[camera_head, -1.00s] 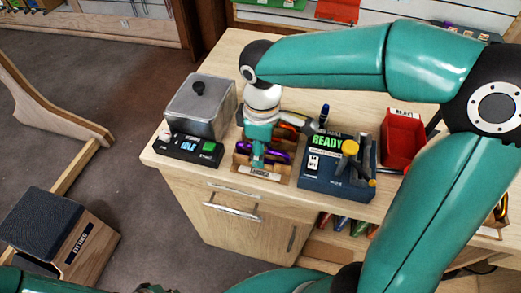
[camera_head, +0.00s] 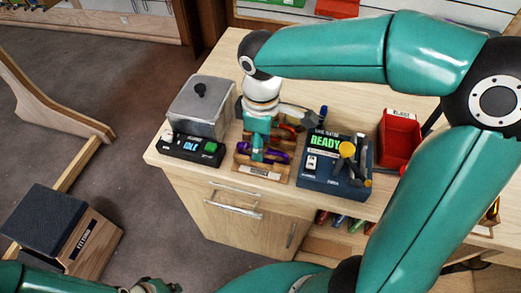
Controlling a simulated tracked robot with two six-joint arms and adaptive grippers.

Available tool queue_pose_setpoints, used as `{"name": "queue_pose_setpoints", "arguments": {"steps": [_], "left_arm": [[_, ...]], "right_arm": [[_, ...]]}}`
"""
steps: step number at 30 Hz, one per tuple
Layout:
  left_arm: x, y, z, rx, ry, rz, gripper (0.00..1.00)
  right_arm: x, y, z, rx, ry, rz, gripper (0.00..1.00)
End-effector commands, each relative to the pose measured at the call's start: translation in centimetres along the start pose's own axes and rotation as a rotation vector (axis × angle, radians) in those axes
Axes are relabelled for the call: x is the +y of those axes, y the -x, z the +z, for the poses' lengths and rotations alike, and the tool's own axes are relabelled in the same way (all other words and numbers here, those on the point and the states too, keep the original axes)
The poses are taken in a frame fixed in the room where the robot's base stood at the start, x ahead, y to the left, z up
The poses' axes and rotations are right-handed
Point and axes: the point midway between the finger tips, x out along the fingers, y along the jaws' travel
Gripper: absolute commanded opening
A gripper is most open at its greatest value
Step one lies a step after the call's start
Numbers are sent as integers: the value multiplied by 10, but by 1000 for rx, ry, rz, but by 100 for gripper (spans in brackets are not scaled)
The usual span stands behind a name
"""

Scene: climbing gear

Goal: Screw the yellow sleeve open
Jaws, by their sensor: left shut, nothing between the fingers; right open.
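A wooden tray (camera_head: 259,174) on the counter holds carabiners, among them a purple one (camera_head: 274,156) and an orange one partly hidden by my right gripper. My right gripper (camera_head: 257,154) points down over the tray, open, with its fingers at the carabiners; I cannot tell whether it touches one. A blue device (camera_head: 319,184) with a green READY display stands right of the tray. A yellow round part (camera_head: 347,149) shows on it; I cannot tell whether this is the sleeve. My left gripper (camera_head: 155,287) is shut and empty, cut off by the bottom edge.
A grey lidded box (camera_head: 198,108) and a black unit (camera_head: 184,148) reading IDLE stand left of the tray. A red bin (camera_head: 399,139) stands to the right, partly behind my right arm. A wooden speaker-like box (camera_head: 88,243) is on the floor. The counter behind the tray is partly clear.

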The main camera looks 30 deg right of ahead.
Motion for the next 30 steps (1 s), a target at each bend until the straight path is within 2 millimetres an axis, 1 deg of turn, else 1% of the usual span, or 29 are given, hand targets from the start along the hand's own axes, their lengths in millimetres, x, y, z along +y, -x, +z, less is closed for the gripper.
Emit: {"name": "queue_pose_setpoints", "arguments": {"steps": [25,30], "left_arm": [[-1,-2,0,0,0,0,0],[-1,-3,0,0,0,0,0]], "right_arm": [[-16,0,0,0,0,0,46],[-15,-2,0,-1,0,-1,46]]}}
